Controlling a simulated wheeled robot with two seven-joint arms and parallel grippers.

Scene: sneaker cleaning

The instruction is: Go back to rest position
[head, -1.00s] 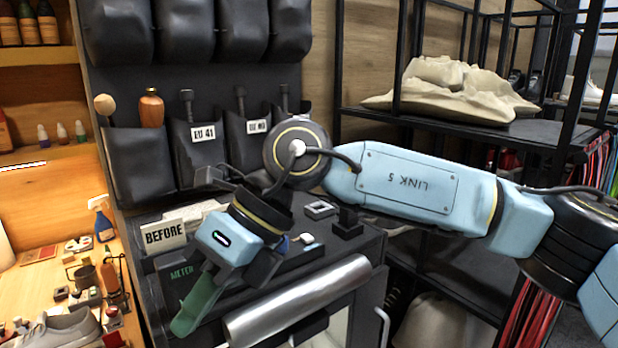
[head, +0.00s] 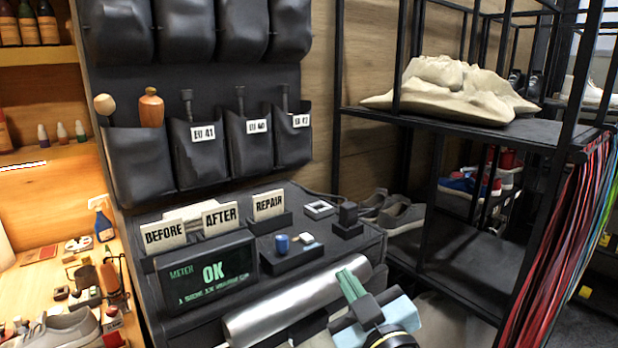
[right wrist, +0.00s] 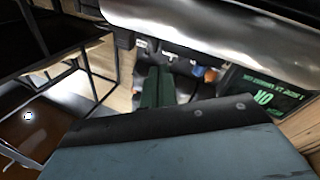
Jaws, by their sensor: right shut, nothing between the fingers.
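My right gripper (head: 351,284) is at the bottom of the head view, in front of the silver roll on the black cabinet. Its green fingers are together with nothing between them. In the right wrist view the green fingers (right wrist: 157,88) show closed, below the silver roll. My left gripper is not in view.
The black cabinet carries a meter screen (head: 213,277) reading OK, BEFORE, AFTER and REPAIR cards (head: 222,218), a blue cap (head: 282,244) and the silver roll (head: 285,307). A black shelf rack (head: 470,130) stands at right. A wooden bench (head: 40,268) with a grey sneaker (head: 65,328) is at left.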

